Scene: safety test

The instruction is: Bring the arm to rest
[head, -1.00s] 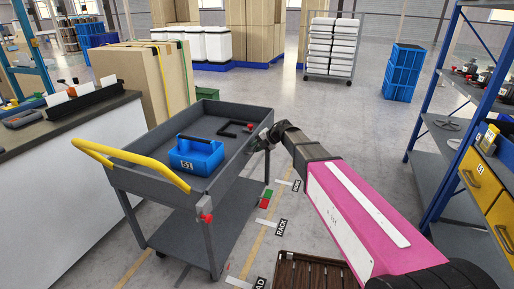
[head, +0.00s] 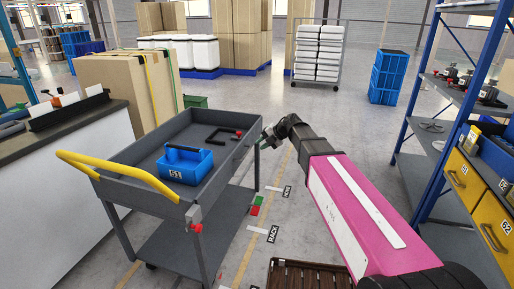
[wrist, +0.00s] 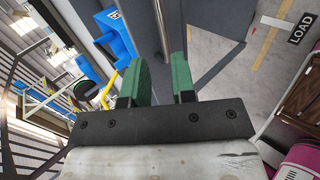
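My gripper (head: 268,137) is at the end of my extended pink arm, just right of the grey cart's (head: 138,158) far right side. In the wrist view my gripper (wrist: 168,75) shows two green fingers standing apart with a gap between them, and I see nothing held. The cart's grey edge shows beyond the fingers; I cannot tell whether they touch it.
A blue carrier (head: 187,167) and a black frame (head: 222,136) lie on the cart's top tray. A blue-posted shelf (head: 437,107) with yellow drawers stands right. A slatted brown crate (head: 300,272) is below my arm.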

